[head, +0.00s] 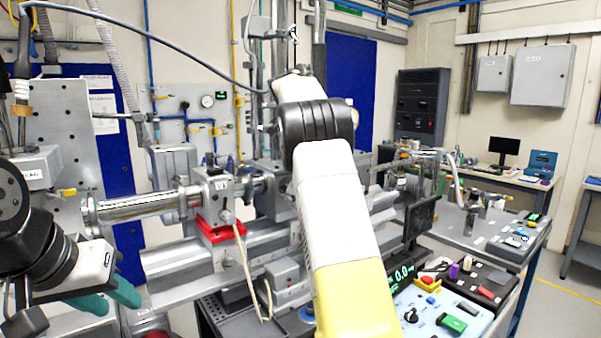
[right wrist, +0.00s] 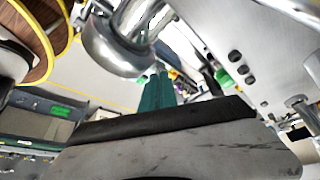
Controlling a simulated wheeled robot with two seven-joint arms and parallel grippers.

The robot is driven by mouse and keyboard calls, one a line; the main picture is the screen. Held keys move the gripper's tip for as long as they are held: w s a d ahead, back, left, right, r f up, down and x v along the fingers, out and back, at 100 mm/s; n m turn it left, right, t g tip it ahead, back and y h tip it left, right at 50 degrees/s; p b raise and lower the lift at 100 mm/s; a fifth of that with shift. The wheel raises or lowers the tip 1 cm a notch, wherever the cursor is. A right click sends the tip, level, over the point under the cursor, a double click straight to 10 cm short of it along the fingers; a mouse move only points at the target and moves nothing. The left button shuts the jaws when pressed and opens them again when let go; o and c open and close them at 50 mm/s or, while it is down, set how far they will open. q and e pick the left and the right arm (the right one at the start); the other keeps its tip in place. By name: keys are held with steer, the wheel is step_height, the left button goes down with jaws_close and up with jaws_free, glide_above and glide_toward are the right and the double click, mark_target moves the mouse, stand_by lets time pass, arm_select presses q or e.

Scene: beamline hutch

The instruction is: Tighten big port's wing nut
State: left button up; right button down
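A polished silver tube (head: 150,205) with a flanged left end runs into a grey block (head: 215,190) on the beamline; I cannot tell if it is the big port. No wing nut can be made out. My left gripper (head: 108,296) is at the lower left, its teal fingers apart and empty, below the tube. My right gripper is hidden behind my white and yellow right arm in the head view. In the right wrist view its teal fingers (right wrist: 157,92) are close together, below a shiny rounded metal fitting (right wrist: 120,50). Whether they touch or hold anything is unclear.
A red bracket (head: 219,230) is under the grey block, with a pale cable hanging in front. A control panel (head: 440,310) with a green readout is at the lower right. A grey bench (head: 480,232) stands behind it. Hoses hang at the upper left.

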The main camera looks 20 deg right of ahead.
steer(key=shift+r, duration=0.1)
steer(key=c, duration=1.9)
jaws_free()
steer(key=shift+w+r, duration=0.1)
steer(key=shift+r, duration=1.6)
steer(key=s+a, duration=0.2)
steer(key=s, duration=0.3)
steer(key=s+a+r, duration=0.1)
steer(key=s+a, duration=0.1)
steer(key=s, duration=0.2)
steer(key=s+a, duration=0.2)
steer(key=s, duration=0.3)
steer(key=shift+s+a+r, duration=0.25)
steer(key=shift+s+a, duration=0.1)
